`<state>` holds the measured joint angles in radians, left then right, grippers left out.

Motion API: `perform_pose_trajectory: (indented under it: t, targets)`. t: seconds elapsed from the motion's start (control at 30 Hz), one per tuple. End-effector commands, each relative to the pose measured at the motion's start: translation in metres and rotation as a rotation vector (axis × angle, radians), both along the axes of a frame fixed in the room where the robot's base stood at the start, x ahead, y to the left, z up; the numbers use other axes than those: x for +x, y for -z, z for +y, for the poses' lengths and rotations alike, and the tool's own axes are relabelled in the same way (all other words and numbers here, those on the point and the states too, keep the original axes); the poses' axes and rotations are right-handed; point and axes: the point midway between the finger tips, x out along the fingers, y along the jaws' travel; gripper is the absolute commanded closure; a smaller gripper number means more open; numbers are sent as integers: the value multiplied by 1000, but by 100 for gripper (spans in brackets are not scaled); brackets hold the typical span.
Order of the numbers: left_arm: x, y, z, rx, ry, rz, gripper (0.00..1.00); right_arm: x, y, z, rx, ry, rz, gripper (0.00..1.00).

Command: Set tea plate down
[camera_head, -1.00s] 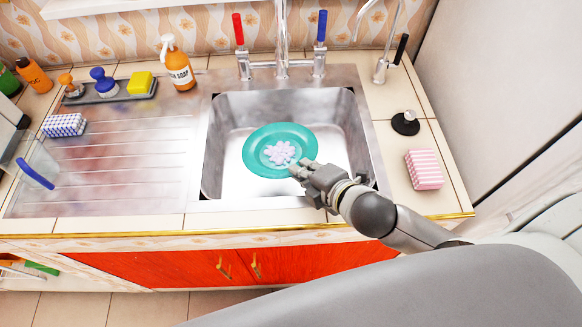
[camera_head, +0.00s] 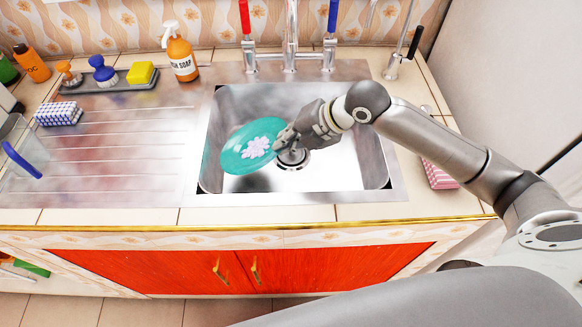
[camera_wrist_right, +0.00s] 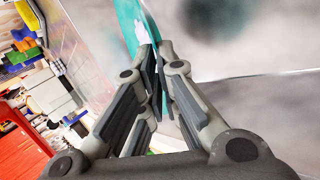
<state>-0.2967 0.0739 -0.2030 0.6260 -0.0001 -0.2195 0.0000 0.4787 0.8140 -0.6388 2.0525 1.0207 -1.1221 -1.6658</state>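The tea plate (camera_head: 236,158) is teal with a pale pink flower in its middle. It is tilted and held over the left part of the sink basin (camera_head: 340,178). My right gripper (camera_head: 283,143) is shut on the plate's right edge. In the right wrist view the plate (camera_wrist_right: 127,22) stands edge-on between the fingertips of the gripper (camera_wrist_right: 152,60). The drain shows in the basin just under the gripper. My left gripper is not in view.
The ribbed steel drainboard (camera_head: 120,150) left of the sink is largely clear. A glass with a blue-handled brush (camera_head: 22,160) stands at its left end. A soap bottle (camera_head: 180,52), a brush tray (camera_head: 110,84) and the taps (camera_head: 290,45) line the back.

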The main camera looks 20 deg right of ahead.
Motion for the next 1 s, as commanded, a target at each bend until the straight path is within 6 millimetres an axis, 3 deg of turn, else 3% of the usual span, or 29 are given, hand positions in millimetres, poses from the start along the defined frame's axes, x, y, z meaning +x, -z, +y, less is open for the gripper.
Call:
perform_pose_trajectory:
  t: [0.23, 0.67, 1.0]
  targets:
    - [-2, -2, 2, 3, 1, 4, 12, -1, 45, 1, 1, -2, 6, 100]
    - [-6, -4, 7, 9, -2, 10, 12, -1, 91, 1, 2, 0, 4, 100]
    - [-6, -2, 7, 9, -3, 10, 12, 0, 97, 0, 0, -1, 0, 100]
